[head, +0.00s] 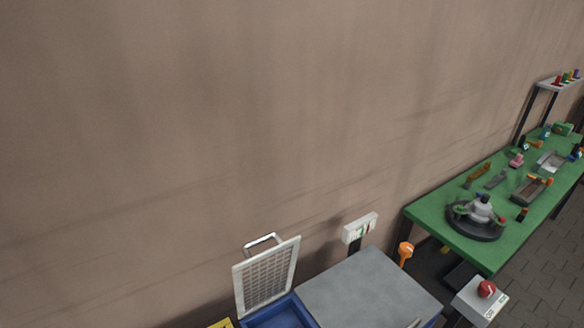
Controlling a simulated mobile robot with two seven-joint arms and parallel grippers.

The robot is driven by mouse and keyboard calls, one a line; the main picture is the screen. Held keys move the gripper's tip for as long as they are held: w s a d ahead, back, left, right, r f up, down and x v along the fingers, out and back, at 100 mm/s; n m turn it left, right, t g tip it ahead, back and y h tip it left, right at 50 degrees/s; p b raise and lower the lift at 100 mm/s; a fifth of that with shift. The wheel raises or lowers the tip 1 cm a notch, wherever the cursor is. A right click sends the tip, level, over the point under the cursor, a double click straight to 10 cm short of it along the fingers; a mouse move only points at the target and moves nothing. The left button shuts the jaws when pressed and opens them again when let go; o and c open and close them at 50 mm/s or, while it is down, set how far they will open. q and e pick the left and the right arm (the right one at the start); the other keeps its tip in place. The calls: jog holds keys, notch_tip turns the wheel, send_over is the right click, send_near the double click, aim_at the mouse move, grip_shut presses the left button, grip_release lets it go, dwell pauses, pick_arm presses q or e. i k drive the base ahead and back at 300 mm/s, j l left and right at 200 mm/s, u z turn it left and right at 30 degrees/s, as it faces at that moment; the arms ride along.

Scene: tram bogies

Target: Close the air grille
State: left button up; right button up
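The air grille (266,279) is a white framed panel with a fine grid, at the bottom centre-left of the head view. It stands up, tilted open, at the edge of a blue box (283,315). A pale metal handle (262,241) sits at its top edge. The blue box is cut off by the bottom of the picture. Neither of my grippers shows in the head view.
A grey flat top (366,291) lies right of the grille. Behind it stands a white sign box (360,227), with an orange knob (405,250) nearby. A red button box (485,291) and a cluttered green table (426,211) are at right. A bare wall rises behind.

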aim_at(294, 242)
jog(key=z, duration=0.6)
jog(key=l+u, duration=0.3)
jog(key=l, duration=0.25)
jog(key=l+u, duration=0.35)
jog(key=l, duration=0.15)
jog(key=i+l+u, duration=0.2)
jog(key=i+u, duration=0.15)
jog(key=i+l+u, duration=0.7)
